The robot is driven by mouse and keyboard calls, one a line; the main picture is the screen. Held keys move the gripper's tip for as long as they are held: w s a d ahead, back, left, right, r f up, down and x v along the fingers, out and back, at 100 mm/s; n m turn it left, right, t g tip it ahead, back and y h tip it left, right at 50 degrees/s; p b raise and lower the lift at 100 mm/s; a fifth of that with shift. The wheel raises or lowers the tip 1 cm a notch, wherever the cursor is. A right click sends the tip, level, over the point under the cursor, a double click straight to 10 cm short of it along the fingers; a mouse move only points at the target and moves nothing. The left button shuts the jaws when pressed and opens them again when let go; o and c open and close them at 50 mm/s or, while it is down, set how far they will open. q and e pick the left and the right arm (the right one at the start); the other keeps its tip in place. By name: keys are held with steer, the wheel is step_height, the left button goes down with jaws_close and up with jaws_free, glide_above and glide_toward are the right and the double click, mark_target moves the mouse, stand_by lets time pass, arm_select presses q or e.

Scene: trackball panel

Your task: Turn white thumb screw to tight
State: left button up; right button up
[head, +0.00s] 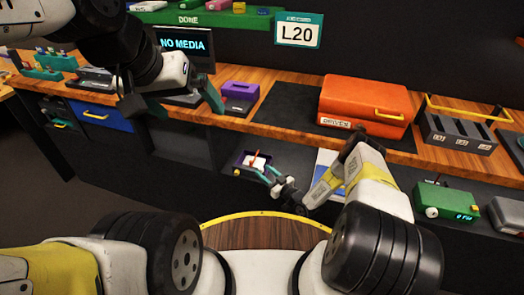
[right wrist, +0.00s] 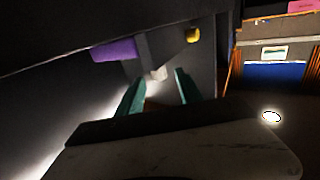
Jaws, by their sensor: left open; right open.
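A small purple-edged panel (head: 240,158) with a white area and a red-orange bar sits on the dark lower surface in the head view. In the right wrist view a small white piece (right wrist: 159,73), perhaps the white thumb screw, shows beyond and between the fingertips, near a purple block (right wrist: 115,50) and a yellow knob (right wrist: 193,35). My right gripper (head: 267,173) is open beside the panel; its teal fingers also show in the right wrist view (right wrist: 160,85). Contact with the white piece cannot be told. My left gripper (head: 187,106) is open and empty, raised before the bench.
An orange case (head: 365,100) stands on a dark mat on the wooden bench. A grey divided tray (head: 455,132) is to its right. A green box with a white knob (head: 432,212) is at the lower right. A purple box (head: 240,91) and a NO MEDIA screen (head: 184,44) are behind.

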mark_target(260, 170)
steer(key=shift+x, duration=1.55)
jaws_close()
steer(key=shift+h, duration=0.3)
steer(key=m+t+h, duration=0.2)
steer(key=m+h, duration=0.1)
steer(key=m+t+h, duration=0.1)
steer(key=m+h, duration=0.1)
steer(key=h, duration=0.2)
steer(key=shift+s+a+f+m+t+h, duration=0.1)
steer(key=shift+m+t+h, duration=0.2)
steer(key=shift+m+t, duration=0.1)
steer(key=m+h, duration=0.2)
steer(key=h, duration=0.1)
steer(key=m+h, duration=0.2)
steer(key=h, duration=0.1)
steer(key=shift+h, duration=0.3)
steer(key=shift+m+g+h, duration=0.5)
steer(key=shift+m+h, duration=0.9)
steer(key=shift+h, duration=0.5)
